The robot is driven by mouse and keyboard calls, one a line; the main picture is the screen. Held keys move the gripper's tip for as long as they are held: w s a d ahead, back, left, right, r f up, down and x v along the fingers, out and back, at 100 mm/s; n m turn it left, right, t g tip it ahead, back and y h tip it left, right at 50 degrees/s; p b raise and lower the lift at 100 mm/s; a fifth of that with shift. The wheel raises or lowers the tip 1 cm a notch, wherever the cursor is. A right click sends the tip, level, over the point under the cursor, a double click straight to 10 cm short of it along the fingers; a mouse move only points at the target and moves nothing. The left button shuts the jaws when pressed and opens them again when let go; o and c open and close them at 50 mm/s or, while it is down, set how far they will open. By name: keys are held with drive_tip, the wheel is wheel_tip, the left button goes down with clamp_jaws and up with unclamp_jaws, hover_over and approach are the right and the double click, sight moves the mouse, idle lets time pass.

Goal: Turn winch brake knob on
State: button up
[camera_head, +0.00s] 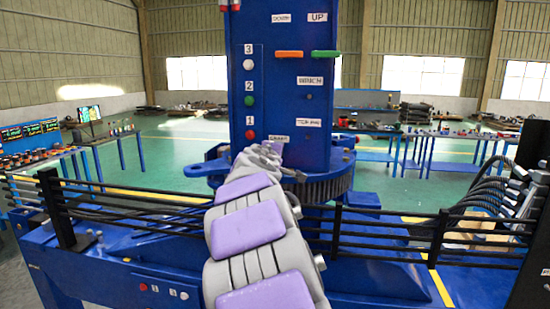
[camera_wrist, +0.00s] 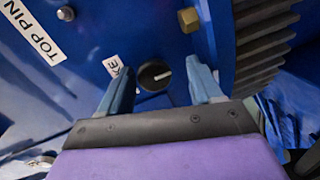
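In the wrist view a round black knob (camera_wrist: 154,75) with a white pointer mark sits on the blue crane column. The mark points toward the right of the picture. A white label (camera_wrist: 113,66) beside it is partly covered; only the letters "KE" read clearly. My gripper (camera_wrist: 158,69) is open, with one blue finger on each side of the knob. I cannot tell whether either finger touches it. In the head view my gripper (camera_head: 266,150) is at the lower part of the column (camera_head: 290,75), and the knob is hidden there.
A "TOP PIN" label (camera_wrist: 38,30), a brass hex bolt (camera_wrist: 188,20) and a grey toothed ring (camera_wrist: 262,45) are close to the fingers. Black rails (camera_head: 390,228) run across in front of the column. Orange (camera_head: 289,54) and green (camera_head: 325,54) handles are higher up.

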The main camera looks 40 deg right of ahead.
drive_tip(key=shift+s+r, duration=0.1)
drive_tip(key=shift+r, duration=0.1)
drive_tip(key=v, duration=1.7)
drive_tip(key=shift+p, duration=0.4)
drive_tip(key=shift+a+f, duration=0.1)
drive_tip(key=shift+f, duration=0.1)
